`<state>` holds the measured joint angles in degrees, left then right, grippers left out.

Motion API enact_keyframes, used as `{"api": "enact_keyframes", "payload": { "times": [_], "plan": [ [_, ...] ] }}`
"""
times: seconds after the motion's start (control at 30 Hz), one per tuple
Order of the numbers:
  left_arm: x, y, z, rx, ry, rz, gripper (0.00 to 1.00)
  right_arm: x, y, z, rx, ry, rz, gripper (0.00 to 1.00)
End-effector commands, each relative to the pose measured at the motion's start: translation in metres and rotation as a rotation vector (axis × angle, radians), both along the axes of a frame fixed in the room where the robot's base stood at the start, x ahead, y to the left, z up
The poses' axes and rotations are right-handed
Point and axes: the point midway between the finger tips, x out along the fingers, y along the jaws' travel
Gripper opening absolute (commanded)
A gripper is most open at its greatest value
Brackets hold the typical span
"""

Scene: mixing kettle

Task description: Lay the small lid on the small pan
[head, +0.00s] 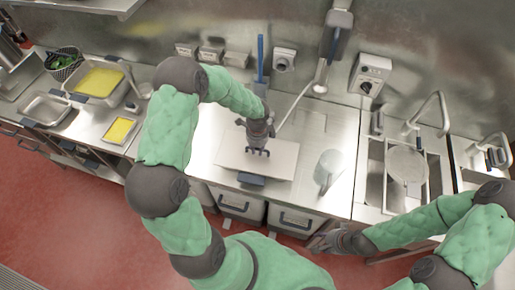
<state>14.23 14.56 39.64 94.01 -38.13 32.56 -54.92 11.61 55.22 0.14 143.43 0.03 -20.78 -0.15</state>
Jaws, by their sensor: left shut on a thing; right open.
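A flat, pale rectangular sheet, which looks like the small lid (278,161), is at the middle of the steel counter. My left gripper (258,151) points down at its middle and is shut on it, apparently by a dark blue grip. A dark blue piece (250,180) shows at its front edge; I cannot tell whether it belongs to the lid or to something beneath. The small pan is not clearly identifiable; a small yellow-filled pan (120,129) stands on the left counter. My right gripper (329,239) is open and empty, low in front of the counter.
A larger yellow-filled pan (99,82), an empty steel pan (47,109) and a basket of greens (63,61) stand at the left. A clear jug (328,165) stands right of the lid. A sink with a round strainer (404,164) lies further right.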

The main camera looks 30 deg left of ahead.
Motion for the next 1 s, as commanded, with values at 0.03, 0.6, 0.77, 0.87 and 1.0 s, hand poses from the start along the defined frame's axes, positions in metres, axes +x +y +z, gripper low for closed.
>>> {"api": "enact_keyframes", "payload": {
  "times": [0.03,0.6,0.77,0.87,1.0],
  "plan": [
    [0.0005,0.0002,-0.0004,0.000,-0.001,0.000,0.00,0.0001,0.0000,-0.0009,0.000,0.000,0.000,0.46],
    [0.0002,0.0001,-0.0029,0.000,-0.001,0.000,0.47,0.0000,0.0000,-0.0029,0.000,0.000,0.000,0.46],
    [-0.0005,-0.0003,-0.0036,0.000,0.001,0.000,0.58,0.0000,0.0000,-0.0030,0.000,0.000,0.000,0.46],
    [-0.0005,-0.0001,-0.0036,0.000,0.001,0.000,0.71,0.0000,0.0000,-0.0030,0.000,0.000,0.000,0.46],
    [-0.0004,-0.0001,-0.0035,0.000,0.001,0.000,0.71,0.0000,0.0000,-0.0030,0.000,0.000,0.000,0.46]
  ]
}}
